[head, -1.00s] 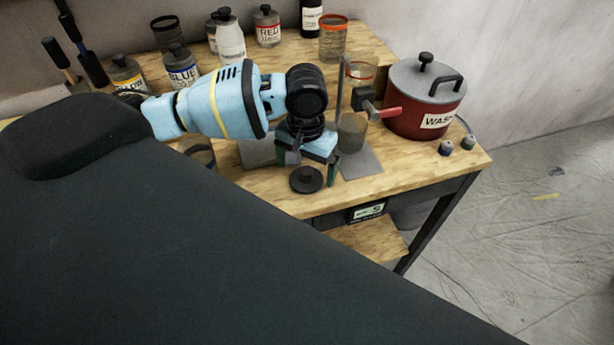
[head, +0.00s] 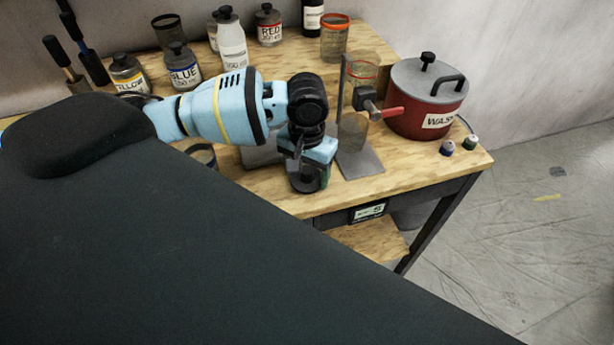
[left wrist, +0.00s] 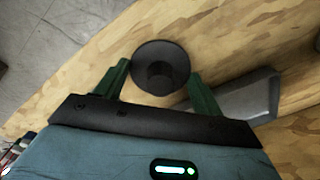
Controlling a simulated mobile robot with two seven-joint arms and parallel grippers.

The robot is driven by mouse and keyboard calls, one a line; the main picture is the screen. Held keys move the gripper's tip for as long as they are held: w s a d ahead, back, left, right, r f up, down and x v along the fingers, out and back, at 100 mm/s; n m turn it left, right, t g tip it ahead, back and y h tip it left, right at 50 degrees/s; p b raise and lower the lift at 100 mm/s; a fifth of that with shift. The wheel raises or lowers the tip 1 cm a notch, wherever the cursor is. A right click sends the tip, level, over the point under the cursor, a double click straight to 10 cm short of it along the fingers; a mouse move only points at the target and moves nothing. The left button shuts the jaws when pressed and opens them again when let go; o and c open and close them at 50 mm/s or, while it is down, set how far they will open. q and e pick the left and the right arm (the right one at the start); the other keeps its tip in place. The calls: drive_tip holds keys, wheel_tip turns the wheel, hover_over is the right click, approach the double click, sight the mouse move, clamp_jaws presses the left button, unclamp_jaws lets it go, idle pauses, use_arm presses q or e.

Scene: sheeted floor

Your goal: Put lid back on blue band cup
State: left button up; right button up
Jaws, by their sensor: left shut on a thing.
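A dark round lid (head: 306,184) with a raised knob is at the front part of the wooden table in the head view, partly hidden by my left gripper (head: 314,178). In the left wrist view, the lid (left wrist: 160,55) sits between the green fingers of my left gripper (left wrist: 160,82), which is shut on it. My right gripper is not in view.
A stand with a clamp (head: 364,97) and glass cups (head: 353,132) is right of my gripper, and a red WASH pot (head: 425,115) is beyond it. Labelled bottles (head: 182,72) line the back. The table's front edge is close to the lid.

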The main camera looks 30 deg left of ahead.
use_arm(q)
drive_tip(key=shift+r, duration=0.5)
drive_tip(key=r, duration=0.1)
drive_tip(key=d+r, duration=0.1)
drive_tip(key=shift+r, duration=0.35)
drive_tip(key=d+r, duration=0.1)
drive_tip(key=d, duration=1.4)
drive_tip(key=shift+w+r, duration=0.15)
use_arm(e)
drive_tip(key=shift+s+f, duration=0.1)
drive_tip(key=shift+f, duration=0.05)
use_arm(q)
drive_tip(key=r, duration=0.2)
hover_over(311, 172)
drive_tip(key=s+d, duration=0.3)
drive_tip(key=s, duration=0.1)
drive_tip(key=shift+w+f+m, duration=0.15)
drive_tip(key=shift+f+m, duration=0.1)
drive_tip(key=shift+m, duration=0.15)
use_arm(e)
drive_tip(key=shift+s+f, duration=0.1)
use_arm(q)
drive_tip(key=shift+d, duration=0.1)
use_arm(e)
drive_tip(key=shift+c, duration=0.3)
